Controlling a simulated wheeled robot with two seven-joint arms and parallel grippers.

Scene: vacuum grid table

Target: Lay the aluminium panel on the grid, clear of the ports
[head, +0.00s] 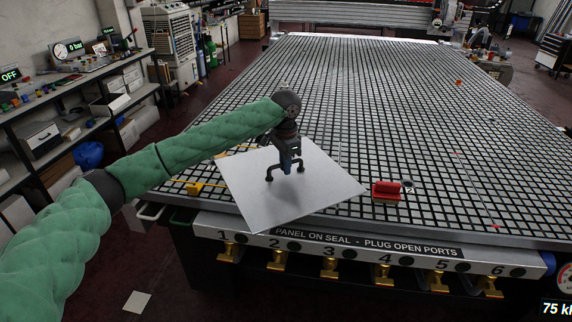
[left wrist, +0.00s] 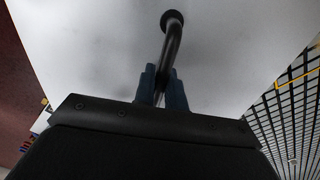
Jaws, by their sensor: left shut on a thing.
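The aluminium panel (head: 325,189) is a flat, pale grey sheet at the near left of the grid table (head: 445,203). Its near corner shows over the table's front edge; I cannot tell whether it touches the grid. A black handle with two round feet (head: 270,179) stands on the panel. My left gripper (head: 291,160) is above the panel and shut on this handle. In the left wrist view, the blue fingers (left wrist: 161,88) close around the black bar (left wrist: 172,42), and the panel (left wrist: 95,45) fills most of the picture. My right gripper is not in view.
A red block (head: 386,190) and a round port (head: 407,185) lie right of the panel. A yellow piece (head: 195,188) is at its left. Numbered brass valves (head: 329,268) line the table's front. Shelves (head: 75,115) stand at left. The grid's middle and right are mostly clear.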

